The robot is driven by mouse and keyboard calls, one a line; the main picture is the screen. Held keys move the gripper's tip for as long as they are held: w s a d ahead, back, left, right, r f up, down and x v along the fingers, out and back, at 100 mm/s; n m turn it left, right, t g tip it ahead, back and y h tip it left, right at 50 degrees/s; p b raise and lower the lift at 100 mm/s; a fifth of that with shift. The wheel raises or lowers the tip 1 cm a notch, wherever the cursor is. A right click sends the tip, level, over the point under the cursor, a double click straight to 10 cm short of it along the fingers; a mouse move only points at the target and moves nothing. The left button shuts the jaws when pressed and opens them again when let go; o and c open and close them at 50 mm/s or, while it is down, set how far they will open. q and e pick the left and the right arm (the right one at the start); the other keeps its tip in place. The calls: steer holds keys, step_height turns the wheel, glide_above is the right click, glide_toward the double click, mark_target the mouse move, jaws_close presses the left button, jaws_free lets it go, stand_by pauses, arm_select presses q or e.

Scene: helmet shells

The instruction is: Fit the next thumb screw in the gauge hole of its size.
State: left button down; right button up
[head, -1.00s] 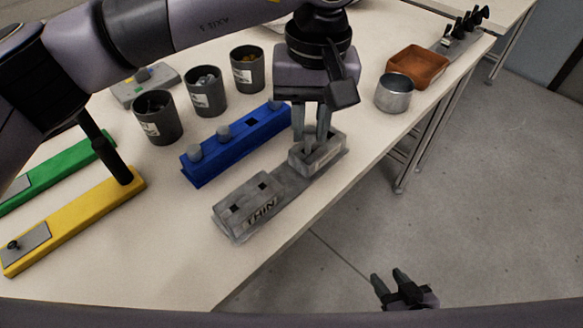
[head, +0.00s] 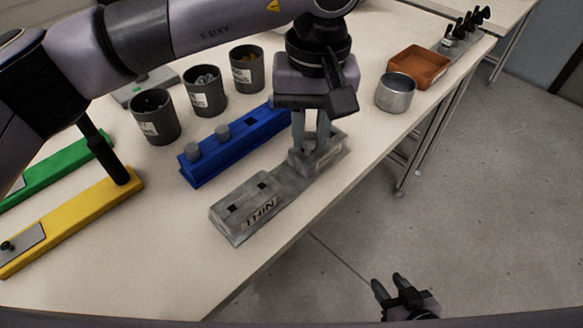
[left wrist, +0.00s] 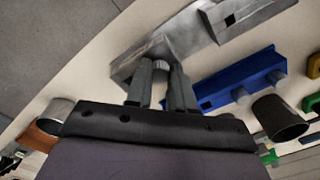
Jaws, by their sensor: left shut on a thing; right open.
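My left gripper (head: 312,155) points down over the far raised block of the grey metal gauge (head: 285,182), marked THIN. It is shut on a small grey thumb screw, whose knob shows between the fingertips in the left wrist view (left wrist: 161,66). The fingers hide the screw's lower end and the hole below, so I cannot tell whether it is inserted. The gauge's near block has two dark square holes. A blue rack (head: 228,152) beside it holds grey knobs (head: 222,132) and one empty square hole (head: 252,122). My right gripper (head: 392,288) is open and empty, beyond the table edge.
Three dark cups (head: 205,92) stand behind the blue rack. A metal cup (head: 395,93) and an orange-brown tray (head: 417,67) are at the right. A yellow bar (head: 75,222) and a green bar (head: 60,174) lie at the left. The table's front is clear.

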arm_select(q)
steer(key=shift+f+b, duration=0.35)
steer(key=shift+f, duration=0.15)
arm_select(e)
steer(key=shift+f, duration=0.4)
arm_select(q)
steer(key=c, duration=0.9)
jaws_free()
steer(key=shift+r, duration=0.5)
step_height(320, 180, up, 6)
steer(key=shift+d+r+p, duration=0.1)
steer(key=shift+r+p, duration=0.05)
steer(key=shift+p, duration=0.3)
arm_select(e)
steer(key=r, duration=0.2)
steer(key=a+r, duration=0.1)
steer(key=shift+w+a+r, duration=0.1)
steer(key=shift+w+r, duration=0.15)
steer(key=shift+w, duration=0.15)
